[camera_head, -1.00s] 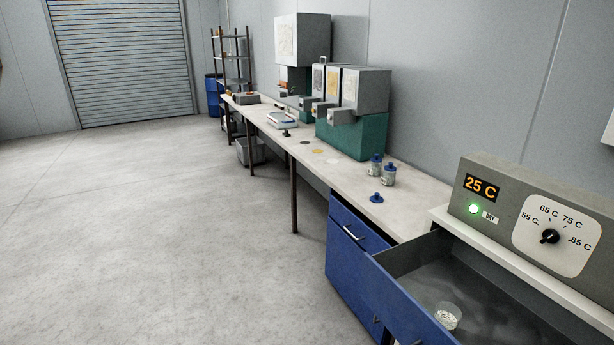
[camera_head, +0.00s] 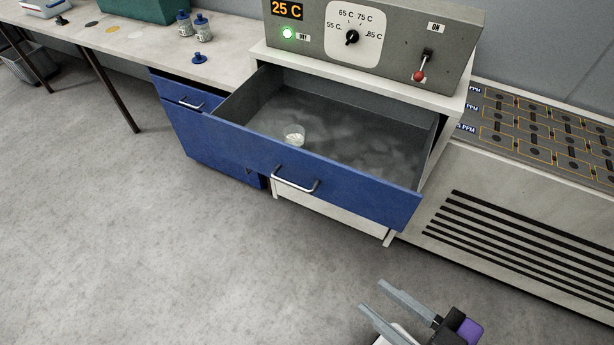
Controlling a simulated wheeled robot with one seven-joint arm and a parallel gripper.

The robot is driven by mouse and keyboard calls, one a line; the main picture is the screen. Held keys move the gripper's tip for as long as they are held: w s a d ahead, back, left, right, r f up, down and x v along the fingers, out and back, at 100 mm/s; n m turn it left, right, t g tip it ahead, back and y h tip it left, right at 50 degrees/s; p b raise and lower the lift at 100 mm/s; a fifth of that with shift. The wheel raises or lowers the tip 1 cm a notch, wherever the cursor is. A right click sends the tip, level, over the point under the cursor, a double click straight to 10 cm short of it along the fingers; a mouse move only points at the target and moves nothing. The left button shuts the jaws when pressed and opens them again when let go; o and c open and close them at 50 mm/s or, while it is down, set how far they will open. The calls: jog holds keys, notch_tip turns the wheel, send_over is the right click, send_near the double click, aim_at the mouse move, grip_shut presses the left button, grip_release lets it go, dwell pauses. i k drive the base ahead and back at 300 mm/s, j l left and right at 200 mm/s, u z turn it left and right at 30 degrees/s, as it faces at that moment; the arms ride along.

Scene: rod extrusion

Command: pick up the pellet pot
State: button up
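The pellet pot (camera_head: 294,135) is a small clear pot with pale pellets in it. It stands upright inside the open blue-fronted drawer (camera_head: 300,170), left of the middle and near the front wall. The drawer is pulled out below the dryer panel (camera_head: 370,35). My gripper (camera_head: 372,302) is at the bottom right of the view, with its two grey fingers spread apart and nothing between them. It is outside the drawer, in front of it and well apart from the pot.
The dryer panel reads 25 C, with a green lamp lit, a dial and a red-knobbed lever (camera_head: 420,74). Two lidded bottles (camera_head: 194,24) and a blue lid (camera_head: 200,59) are on the bench. A slotted cabinet (camera_head: 520,230) stands right. The floor in front is clear.

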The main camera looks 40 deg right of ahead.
aim_at(294, 134)
jog(key=i+l, duration=0.15)
jog(key=i, duration=0.65)
jog(key=i+z, duration=0.15)
jog(key=k+u, duration=0.15)
